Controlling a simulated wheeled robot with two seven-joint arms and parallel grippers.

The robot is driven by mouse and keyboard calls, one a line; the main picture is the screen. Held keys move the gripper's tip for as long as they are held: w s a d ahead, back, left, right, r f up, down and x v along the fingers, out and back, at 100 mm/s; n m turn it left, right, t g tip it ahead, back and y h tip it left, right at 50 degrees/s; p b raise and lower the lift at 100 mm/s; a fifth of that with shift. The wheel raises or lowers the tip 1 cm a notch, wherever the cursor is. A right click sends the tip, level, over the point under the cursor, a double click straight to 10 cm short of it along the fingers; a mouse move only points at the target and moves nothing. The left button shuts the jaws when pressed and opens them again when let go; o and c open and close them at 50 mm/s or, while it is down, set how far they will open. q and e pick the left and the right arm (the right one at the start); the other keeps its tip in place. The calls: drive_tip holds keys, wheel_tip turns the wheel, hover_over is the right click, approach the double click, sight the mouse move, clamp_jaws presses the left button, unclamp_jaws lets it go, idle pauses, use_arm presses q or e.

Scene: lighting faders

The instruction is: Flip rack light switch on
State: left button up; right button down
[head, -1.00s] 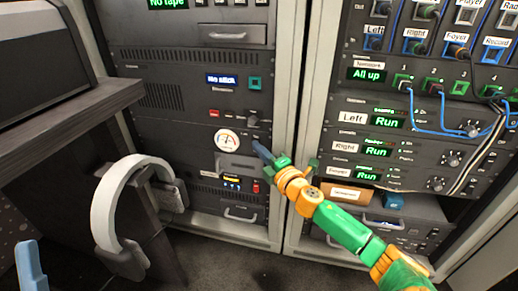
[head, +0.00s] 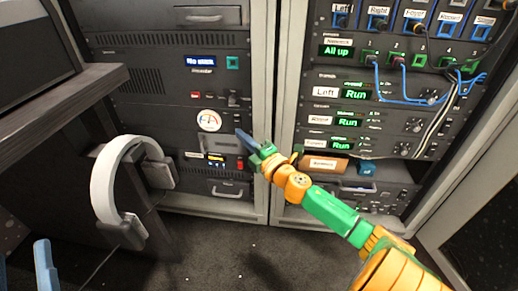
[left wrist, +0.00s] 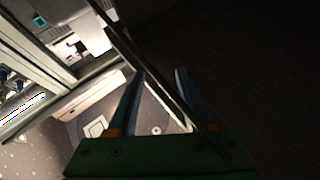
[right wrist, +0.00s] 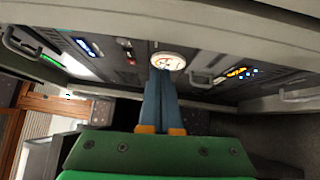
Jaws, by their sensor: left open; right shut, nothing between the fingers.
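The left rack (head: 150,115) has a round white dial (head: 209,120), a small dark switch-like part (head: 233,98) above and right of it, and a small red part (head: 240,163) below. I cannot tell which part is the rack light switch; no label for it is readable. My right gripper (head: 243,135) is shut and empty, its tips in front of the rack just right of and below the dial. In the right wrist view its shut fingers (right wrist: 160,75) point at the dial (right wrist: 168,61). My left gripper (left wrist: 160,75) is open and empty, away from the rack.
The right rack (head: 350,110) holds "Run" displays and blue cables (head: 420,95). A grey rack post (head: 287,80) stands between the racks. A white headphone-like band (head: 105,175) hangs beside the desk (head: 60,105) at left. Dark floor lies open in front.

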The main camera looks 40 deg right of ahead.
use_arm(q)
wheel_tip(320, 180, down, 13)
drive_tip(key=w+a+g+y+p, duration=0.1)
drive_tip(key=g+y, duration=0.2)
drive_tip(key=g, duration=0.4)
drive_tip(key=shift+w+a+n+p, duration=0.25)
drive_tip(key=shift+w+n+p, duration=0.1)
drive_tip(key=shift+n+p, duration=0.05)
use_arm(e)
drive_tip(key=s, duration=0.7)
drive_tip(key=shift+s+a+r, duration=0.15)
drive_tip(key=shift+a+r, duration=0.15)
drive_tip(key=shift+r, duration=0.1)
